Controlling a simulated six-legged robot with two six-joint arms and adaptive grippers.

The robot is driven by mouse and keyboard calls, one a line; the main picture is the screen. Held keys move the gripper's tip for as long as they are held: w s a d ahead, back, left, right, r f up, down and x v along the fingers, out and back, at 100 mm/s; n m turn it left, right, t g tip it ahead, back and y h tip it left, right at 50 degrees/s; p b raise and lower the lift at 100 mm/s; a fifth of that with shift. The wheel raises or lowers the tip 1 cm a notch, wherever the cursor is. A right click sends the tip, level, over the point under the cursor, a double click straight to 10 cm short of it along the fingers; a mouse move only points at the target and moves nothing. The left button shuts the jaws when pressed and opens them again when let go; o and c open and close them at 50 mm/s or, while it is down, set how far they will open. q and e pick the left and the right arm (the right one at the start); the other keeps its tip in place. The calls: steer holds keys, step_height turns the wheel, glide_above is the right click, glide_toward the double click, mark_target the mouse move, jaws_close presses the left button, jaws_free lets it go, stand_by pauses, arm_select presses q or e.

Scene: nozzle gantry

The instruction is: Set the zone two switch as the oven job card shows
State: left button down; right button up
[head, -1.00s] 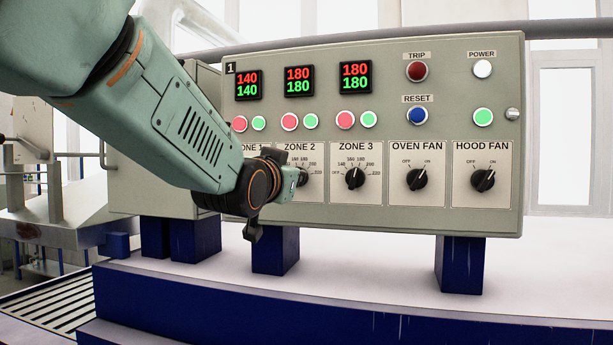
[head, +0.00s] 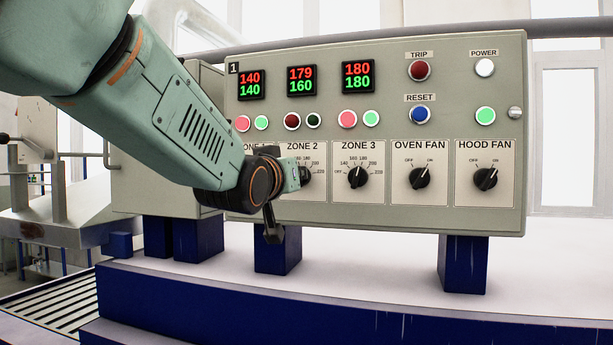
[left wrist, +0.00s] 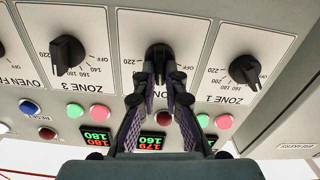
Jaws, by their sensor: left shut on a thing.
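The black zone two switch (head: 306,174) is on the control panel (head: 375,222), under the ZONE 2 label. My left gripper (head: 299,175) is shut on its knob. In the left wrist view both fingertips (left wrist: 161,78) close around the knob (left wrist: 159,52). The gripper hides much of its dial, and I cannot read the exact pointer position. The zone two display (head: 301,80) reads 179 in red above 160 in green, and the two lamps below it are dark. The oven job card does not show in these frames. My right gripper is out of view.
The zone three switch (head: 358,177), oven fan switch (head: 420,178) and hood fan switch (head: 486,179) are to the right. The zone one switch (left wrist: 244,71) is close beside my gripper. Blue posts (head: 463,264) carry the panel above a white surface.

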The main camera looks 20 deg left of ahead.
arm_select(q)
steer(key=shift+f+n, duration=0.1)
steer(key=shift+n, duration=0.4)
steer(key=c, duration=1.4)
jaws_free()
steer(key=m, duration=0.5)
steer(key=shift+d+f+m+p, duration=0.1)
steer(key=shift+m+p, duration=0.2)
steer(key=shift+p, duration=0.05)
